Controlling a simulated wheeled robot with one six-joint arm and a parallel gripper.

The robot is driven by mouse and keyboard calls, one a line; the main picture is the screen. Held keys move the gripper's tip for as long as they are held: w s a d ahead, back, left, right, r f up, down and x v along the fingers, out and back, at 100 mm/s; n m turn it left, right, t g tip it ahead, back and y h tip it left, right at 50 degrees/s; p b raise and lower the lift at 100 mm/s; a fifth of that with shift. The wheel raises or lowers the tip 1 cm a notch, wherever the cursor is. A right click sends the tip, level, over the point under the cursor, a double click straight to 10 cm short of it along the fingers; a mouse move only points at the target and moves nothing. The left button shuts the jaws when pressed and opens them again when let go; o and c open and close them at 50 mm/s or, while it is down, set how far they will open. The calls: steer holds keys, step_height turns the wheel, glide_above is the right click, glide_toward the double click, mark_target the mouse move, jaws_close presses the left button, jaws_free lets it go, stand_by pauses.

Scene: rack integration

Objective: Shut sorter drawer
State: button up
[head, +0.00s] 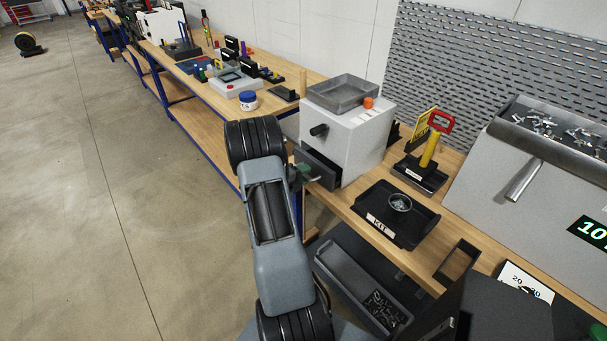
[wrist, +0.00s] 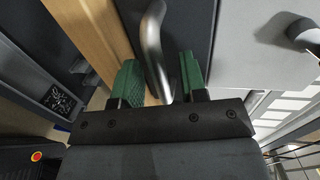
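The sorter (head: 358,133) is a light grey box on the bench with a dark knob on its upper front. Its dark lower drawer (head: 322,166) stands partly pulled out. In the wrist view the drawer's dark front (wrist: 190,28) carries a curved metal handle (wrist: 153,45). My gripper (wrist: 162,78) is open, with one green finger pad on each side of the handle. Gaps show beside the handle, so the pads do not look closed on it. In the head view my gripper (head: 305,174) is at the drawer front, partly hidden by my arm.
A grey tray (head: 342,91) and an orange cap (head: 368,103) sit on top of the sorter. A black kit tray (head: 397,214) with a ring in it lies to the right. A dark bin (head: 368,290) is below the bench edge.

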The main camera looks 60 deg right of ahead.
steer(key=shift+d, duration=0.15)
steer(key=shift+c, duration=0.5)
jaws_close()
